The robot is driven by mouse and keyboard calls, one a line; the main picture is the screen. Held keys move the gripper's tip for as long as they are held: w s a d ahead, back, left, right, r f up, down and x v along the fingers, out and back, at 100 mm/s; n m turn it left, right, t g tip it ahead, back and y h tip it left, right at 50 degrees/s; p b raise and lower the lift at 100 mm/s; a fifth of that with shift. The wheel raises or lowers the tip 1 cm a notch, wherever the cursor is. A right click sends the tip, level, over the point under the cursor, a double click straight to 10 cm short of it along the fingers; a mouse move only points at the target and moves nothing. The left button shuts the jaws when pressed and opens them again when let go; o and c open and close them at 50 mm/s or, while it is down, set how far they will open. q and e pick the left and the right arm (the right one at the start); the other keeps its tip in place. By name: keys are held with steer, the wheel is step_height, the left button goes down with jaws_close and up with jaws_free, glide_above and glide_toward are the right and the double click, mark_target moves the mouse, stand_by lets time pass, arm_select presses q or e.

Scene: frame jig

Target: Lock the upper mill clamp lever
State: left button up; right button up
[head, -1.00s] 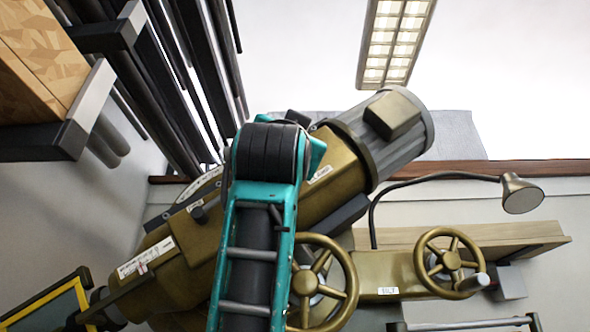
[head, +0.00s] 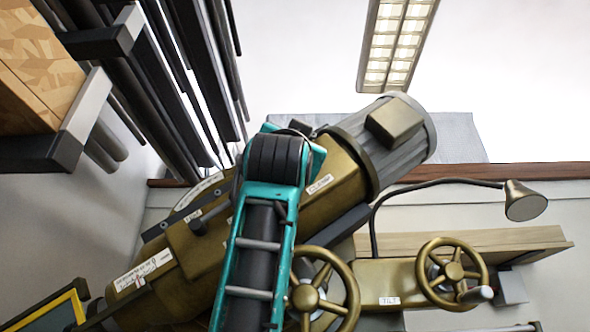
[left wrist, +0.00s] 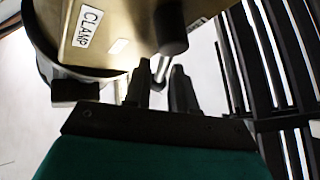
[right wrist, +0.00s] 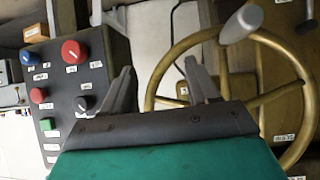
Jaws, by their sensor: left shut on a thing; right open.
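The brass-coloured mill head (head: 310,198) lies tilted across the head view, with a grey motor at its upper end. In the left wrist view a white CLAMP label (left wrist: 88,27) sits on its housing (left wrist: 115,35). Beside the label is the clamp lever, with a dark round end (left wrist: 171,30) and a thin metal rod (left wrist: 161,68). My left gripper (left wrist: 161,80) is shut on the lever's rod, which runs down between its fingertips. In the head view a teal arm of mine hides part of the mill head. My right gripper (right wrist: 163,78) is open and empty.
In the right wrist view a brass handwheel (right wrist: 165,70) with a grey handle stands behind the right fingers. A control panel (right wrist: 75,80) with coloured buttons is at left. The head view also shows handwheels, a lamp (head: 525,201) and dark rack bars (head: 175,75).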

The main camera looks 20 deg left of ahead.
arm_select(q)
steer(key=shift+d+f+m+h, duration=0.1)
steer(key=shift+m+h, duration=0.5)
steer(key=shift+h, duration=0.1)
jaws_close()
steer(key=shift+w+d+f+m+g+h+p, duration=0.1)
steer(key=shift+d+f+m+g+h, duration=0.2)
steer(key=shift+m+h, duration=1.25)
steer(key=shift+w+d+f+m+g+h+p, duration=0.1)
steer(key=shift+d+f+m+g+h, duration=0.15)
steer(key=shift+m+h, duration=1.35)
steer(key=shift+d+f+m+g+h+p, duration=0.1)
steer(key=shift+d+f+m+g+h, duration=0.2)
steer(key=shift+m+h, duration=1.25)
steer(key=shift+m+y, duration=0.4)
steer(key=shift+m, duration=0.3)
steer(key=o, duration=0.6)
jaws_free()
steer(key=shift+a, duration=0.1)
